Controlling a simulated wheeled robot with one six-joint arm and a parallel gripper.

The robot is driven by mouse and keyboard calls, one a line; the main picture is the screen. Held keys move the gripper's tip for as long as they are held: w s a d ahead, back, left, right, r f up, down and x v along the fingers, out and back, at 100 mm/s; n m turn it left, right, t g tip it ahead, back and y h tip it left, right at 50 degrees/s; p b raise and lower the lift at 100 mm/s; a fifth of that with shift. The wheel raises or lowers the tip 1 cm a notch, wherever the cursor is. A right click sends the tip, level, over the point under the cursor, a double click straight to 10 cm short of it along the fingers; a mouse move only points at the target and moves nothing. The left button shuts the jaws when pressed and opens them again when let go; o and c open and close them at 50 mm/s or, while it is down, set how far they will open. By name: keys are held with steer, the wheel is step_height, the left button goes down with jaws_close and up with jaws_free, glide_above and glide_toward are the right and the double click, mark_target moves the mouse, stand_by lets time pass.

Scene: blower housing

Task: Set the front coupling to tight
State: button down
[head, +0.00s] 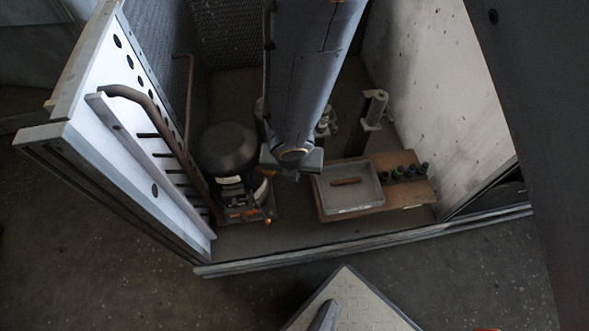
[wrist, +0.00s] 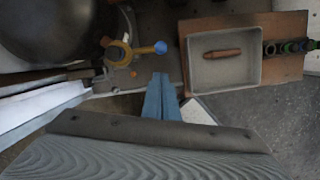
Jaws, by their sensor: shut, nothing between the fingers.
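In the wrist view, a yellow ring-shaped fitting (wrist: 119,53) has a lever (wrist: 143,50) that points right and ends in a blue tip. It appears to be the front coupling, but no label shows. It sits beside the dark rounded blower housing (wrist: 45,25), which also shows in the head view as a black dome (head: 228,148) with orange parts at its base. My gripper (wrist: 160,78) is shut and empty. In the head view my arm hides the fingers.
A grey tray (head: 325,203) with a brown piece (head: 346,182) lies on a wooden board (head: 415,190), beside several dark green-topped items (head: 398,173). A white perforated panel (head: 135,130) with a brown pipe (head: 155,115) stands at left. A concrete wall (head: 445,90) bounds the right.

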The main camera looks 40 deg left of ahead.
steer(key=d+p+v, duration=0.1)
steer(key=p+v, duration=0.4)
steer(key=v, duration=0.5)
steer(key=shift+s+p, duration=0.4)
steer(key=shift+s, duration=0.05)
steer(key=w+d+r+m+h, duration=0.1)
steer(key=w+d+r+m, duration=0.4)
steer(key=w+d+m, duration=0.5)
steer(key=w+d+r+m+h, duration=0.1)
steer(key=w+d+r+m, duration=0.4)
steer(key=w+d+m, duration=0.6)
steer(key=s+d+r+m, duration=0.2)
steer(key=d+m, duration=0.5)
steer(key=d, duration=0.1)
steer(key=s+d+r+m+g, duration=0.1)
steer(key=s+d+r+m, duration=0.1)
steer(key=d+m, duration=0.6)
steer(key=s+d+r+m+g, duration=0.1)
steer(key=s+d+r+m, duration=0.1)
steer(key=d+m, duration=0.5)
steer(key=shift+s+d+r+m, duration=0.4)
steer(key=shift+d+r, duration=0.45)
